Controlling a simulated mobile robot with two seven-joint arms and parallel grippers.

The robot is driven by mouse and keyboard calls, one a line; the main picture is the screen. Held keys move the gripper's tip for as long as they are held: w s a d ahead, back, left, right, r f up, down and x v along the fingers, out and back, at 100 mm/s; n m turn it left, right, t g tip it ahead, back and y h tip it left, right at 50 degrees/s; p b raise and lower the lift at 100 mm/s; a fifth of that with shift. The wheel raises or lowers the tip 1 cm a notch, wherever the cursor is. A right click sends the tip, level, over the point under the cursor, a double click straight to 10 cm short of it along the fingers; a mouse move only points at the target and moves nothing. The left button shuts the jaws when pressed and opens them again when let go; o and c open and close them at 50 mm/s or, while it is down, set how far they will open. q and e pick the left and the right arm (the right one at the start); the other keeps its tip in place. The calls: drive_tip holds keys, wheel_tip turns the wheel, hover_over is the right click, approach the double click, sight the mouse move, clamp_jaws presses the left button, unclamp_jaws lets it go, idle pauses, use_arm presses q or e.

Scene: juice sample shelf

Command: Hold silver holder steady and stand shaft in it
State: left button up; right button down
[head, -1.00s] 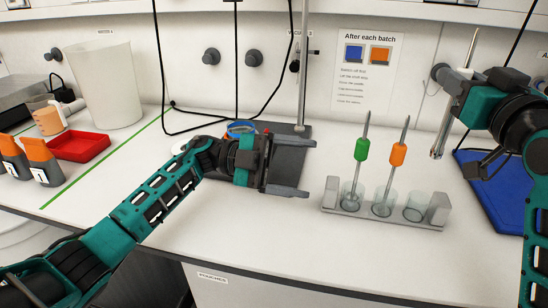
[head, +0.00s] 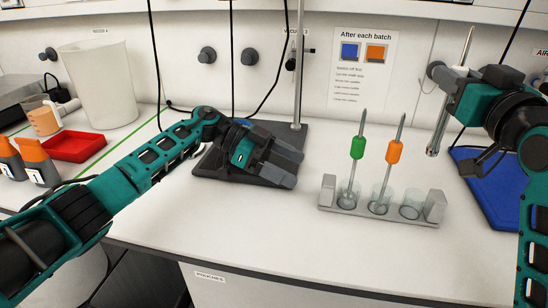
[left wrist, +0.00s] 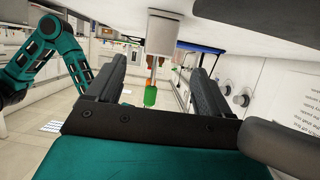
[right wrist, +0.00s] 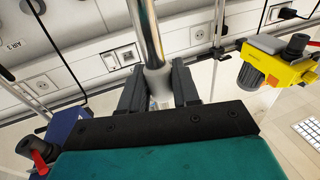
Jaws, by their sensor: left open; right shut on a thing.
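The silver holder (head: 375,210) stands on the bench with a block at each end and three clear cups. A green-collared shaft (head: 357,148) stands in the left cup and an orange-collared shaft (head: 393,152) in the middle one. The right cup (head: 411,205) is empty. My left gripper (head: 294,166) is open, left of the holder and apart from it. In the left wrist view the holder's end block (left wrist: 163,32) shows between and beyond the fingers.
A dark stand base (head: 215,165) with an upright rod lies under and behind my left gripper. A blue mat (head: 495,195) is at the right. A red tray (head: 75,146), orange-capped bottles (head: 35,155) and a white bin (head: 100,85) are at the left. The bench before the holder is clear.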

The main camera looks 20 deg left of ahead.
use_arm(q)
drive_tip(key=x, duration=0.8)
drive_tip(key=shift+d, duration=0.15)
drive_tip(key=shift+c, duration=0.5)
